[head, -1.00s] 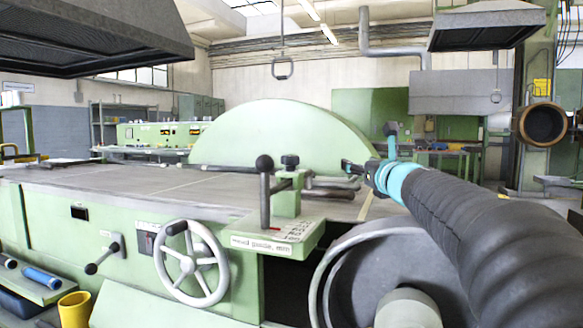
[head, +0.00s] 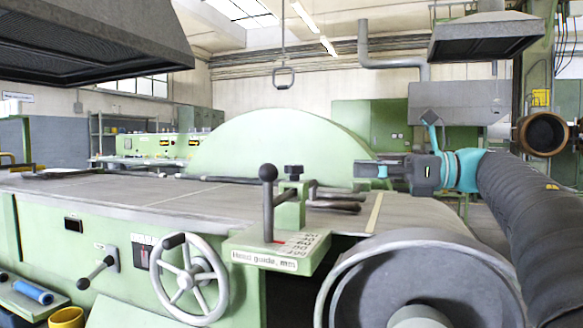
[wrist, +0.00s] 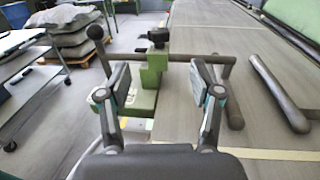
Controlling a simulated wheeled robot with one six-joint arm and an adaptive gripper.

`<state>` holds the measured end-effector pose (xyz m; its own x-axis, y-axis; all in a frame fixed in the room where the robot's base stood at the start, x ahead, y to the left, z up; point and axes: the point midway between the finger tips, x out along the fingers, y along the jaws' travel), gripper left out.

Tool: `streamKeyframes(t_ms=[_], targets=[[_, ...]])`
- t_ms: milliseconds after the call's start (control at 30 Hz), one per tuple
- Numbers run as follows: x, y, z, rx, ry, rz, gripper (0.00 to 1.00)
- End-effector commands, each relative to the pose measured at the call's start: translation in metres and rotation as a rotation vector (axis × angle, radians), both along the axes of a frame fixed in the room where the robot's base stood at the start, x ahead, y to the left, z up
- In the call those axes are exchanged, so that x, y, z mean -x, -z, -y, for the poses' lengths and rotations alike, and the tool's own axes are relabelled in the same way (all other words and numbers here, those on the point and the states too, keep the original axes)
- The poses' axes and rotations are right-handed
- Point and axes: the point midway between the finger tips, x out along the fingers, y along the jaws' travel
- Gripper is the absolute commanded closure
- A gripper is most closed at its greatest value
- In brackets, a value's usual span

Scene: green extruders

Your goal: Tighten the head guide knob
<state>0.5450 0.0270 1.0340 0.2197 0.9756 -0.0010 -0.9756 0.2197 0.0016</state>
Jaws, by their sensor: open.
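The head guide is a green block with a scale plate labelled "Head guide, mm" (head: 277,250) on the machine's front edge. Its small dark knob (head: 293,170) sits on top of the green post, right of a lever with a round black ball (head: 268,172). My gripper (head: 358,169) is right of the knob in the head view, pointing left, apart from it. In the wrist view my gripper (wrist: 160,78) is open and empty, and the knob (wrist: 158,35) shows beyond and between the spread fingers. A horizontal bar (wrist: 190,58) crosses just beyond the fingertips.
A grey handwheel (head: 190,279) and a large wheel (head: 420,275) stand at the machine's front. Dark rods lie on the table (head: 120,195) near the post; one thick rod (wrist: 279,94) shows at right in the wrist view. Space between fingertips and knob looks mostly free.

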Motion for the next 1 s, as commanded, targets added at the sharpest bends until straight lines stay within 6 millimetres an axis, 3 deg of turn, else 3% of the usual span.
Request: streamKeyframes(t_ms=[600,800,1000], targets=[[-0.023,-0.001,-0.102,-0.001,-0.001,0.001,0.35],[-0.028,-0.001,-0.123,-0.001,0.001,0.001,0.35],[-0.03,0.0,-0.13,-0.001,0.002,0.002,0.35]])
